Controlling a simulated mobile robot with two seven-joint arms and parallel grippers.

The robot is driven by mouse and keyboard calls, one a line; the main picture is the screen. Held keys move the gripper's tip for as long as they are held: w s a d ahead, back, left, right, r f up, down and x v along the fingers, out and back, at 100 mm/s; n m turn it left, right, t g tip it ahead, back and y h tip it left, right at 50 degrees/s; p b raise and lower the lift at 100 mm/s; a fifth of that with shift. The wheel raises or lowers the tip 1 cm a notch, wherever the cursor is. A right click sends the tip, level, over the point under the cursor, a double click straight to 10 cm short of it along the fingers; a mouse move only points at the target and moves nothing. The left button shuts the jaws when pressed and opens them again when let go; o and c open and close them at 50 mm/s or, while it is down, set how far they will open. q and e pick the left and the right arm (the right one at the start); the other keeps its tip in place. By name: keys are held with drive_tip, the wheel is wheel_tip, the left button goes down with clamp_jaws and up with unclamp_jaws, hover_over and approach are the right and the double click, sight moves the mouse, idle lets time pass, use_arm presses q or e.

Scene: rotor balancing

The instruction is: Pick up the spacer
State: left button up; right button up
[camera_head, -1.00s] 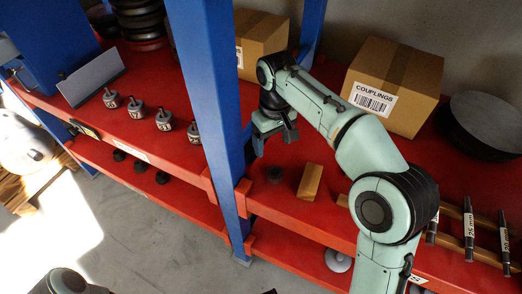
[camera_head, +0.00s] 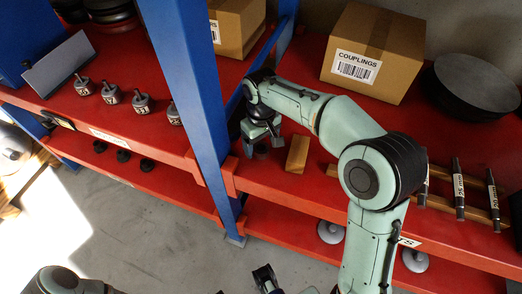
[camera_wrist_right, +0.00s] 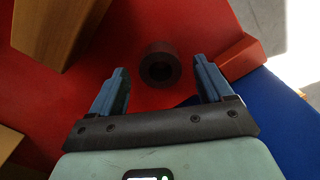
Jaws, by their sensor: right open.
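The spacer is a short dark cylinder with a round hole in its top. In the right wrist view the spacer (camera_wrist_right: 160,50) stands on the red shelf, just beyond and between the fingertips. My right gripper (camera_wrist_right: 164,82) is open and empty, with a finger on each side. In the head view the right gripper (camera_head: 262,139) is low over the shelf and largely covers the spacer (camera_head: 261,151). Part of my left gripper (camera_head: 268,279) seems to show at the bottom edge; its jaws are not clear.
A wooden block (camera_head: 297,154) stands close to the right of the spacer. A blue post (camera_head: 188,85) rises to the left. A couplings box (camera_head: 372,50) and dark discs (camera_head: 477,82) stand behind. The shelf's front edge (camera_head: 300,192) is near.

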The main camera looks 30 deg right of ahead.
drive_tip(key=shift+f, duration=0.85)
drive_tip(key=c, duration=1.2)
drive_tip(key=shift+c, duration=0.7)
drive_tip(key=shift+w+r, duration=0.1)
drive_tip(key=shift+r, duration=0.05)
